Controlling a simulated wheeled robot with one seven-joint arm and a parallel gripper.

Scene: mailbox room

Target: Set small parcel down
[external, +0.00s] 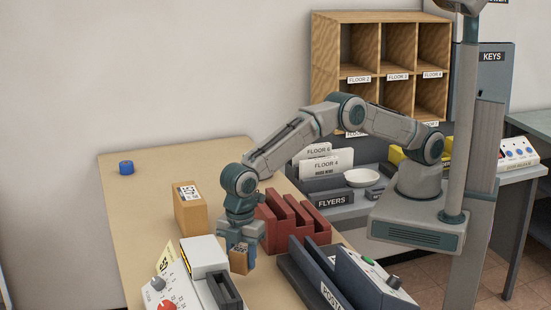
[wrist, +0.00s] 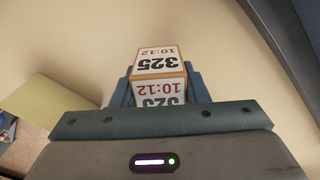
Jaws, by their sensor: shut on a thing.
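My gripper (external: 240,250) points down over the tan table (external: 140,190). It is shut on a small brown parcel (external: 239,262). In the wrist view the small parcel (wrist: 158,62) sits between the blue fingers and shows white labels reading 325 and 10:12. In the external view its lower end is below the fingers; I cannot tell whether it touches the table.
A larger brown parcel (external: 190,212) stands behind my gripper to the left. A red slotted rack (external: 290,222) is close on the right. A white device with knobs (external: 185,285) and a dark POST bin (external: 335,280) are in front. A blue round object (external: 126,167) lies far left.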

